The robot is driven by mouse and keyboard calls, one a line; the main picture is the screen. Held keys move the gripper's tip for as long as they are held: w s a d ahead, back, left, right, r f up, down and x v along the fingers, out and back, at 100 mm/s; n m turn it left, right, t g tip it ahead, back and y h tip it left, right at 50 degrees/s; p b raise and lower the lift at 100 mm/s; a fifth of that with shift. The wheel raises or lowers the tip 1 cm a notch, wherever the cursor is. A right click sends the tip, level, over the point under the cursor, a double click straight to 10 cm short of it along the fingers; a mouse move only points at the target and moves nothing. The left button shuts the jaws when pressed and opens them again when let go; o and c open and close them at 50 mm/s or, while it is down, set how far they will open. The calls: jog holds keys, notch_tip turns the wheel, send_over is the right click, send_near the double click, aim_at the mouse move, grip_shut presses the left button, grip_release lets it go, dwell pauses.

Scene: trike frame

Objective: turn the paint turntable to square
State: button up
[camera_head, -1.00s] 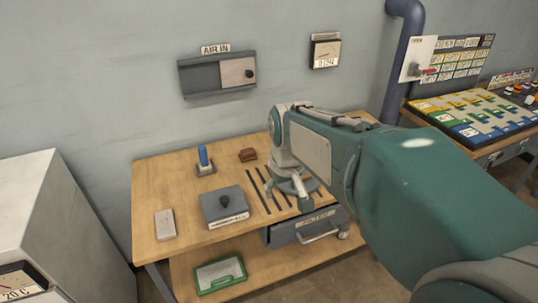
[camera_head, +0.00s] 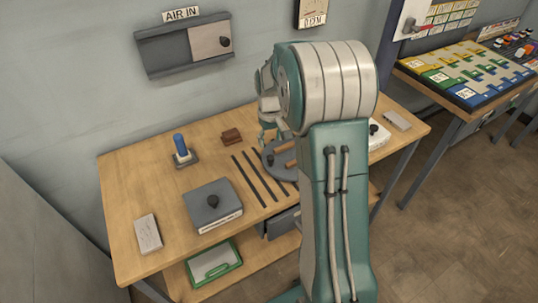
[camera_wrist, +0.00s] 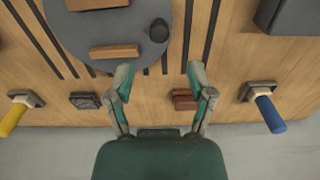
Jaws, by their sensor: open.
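The paint turntable is a grey round disc (camera_wrist: 110,28) at the upper left of the wrist view. It bears two wooden bars (camera_wrist: 114,51) and a dark round knob (camera_wrist: 158,30) near its rim. In the head view the turntable (camera_head: 271,158) is mostly hidden behind my arm. My gripper (camera_wrist: 160,74) is open and empty, its fingers apart just off the disc's edge near the knob. In the head view my gripper (camera_head: 268,137) is partly hidden and hangs over the back of the bench by the disc. I cannot tell its height above the bench.
A brown block (camera_wrist: 185,99) lies close by the right finger. Blue (camera_wrist: 270,114) and yellow (camera_wrist: 12,119) handles stand near the bench's wall side. Dark slots (camera_head: 262,178) run beside the disc. A grey box with a knob (camera_head: 213,205) stands left of them.

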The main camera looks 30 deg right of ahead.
aim_at(270, 157)
notch_tip(270, 157, down, 8)
jog(key=shift+f, duration=0.15)
jog(key=shift+c, duration=0.3)
grip_shut()
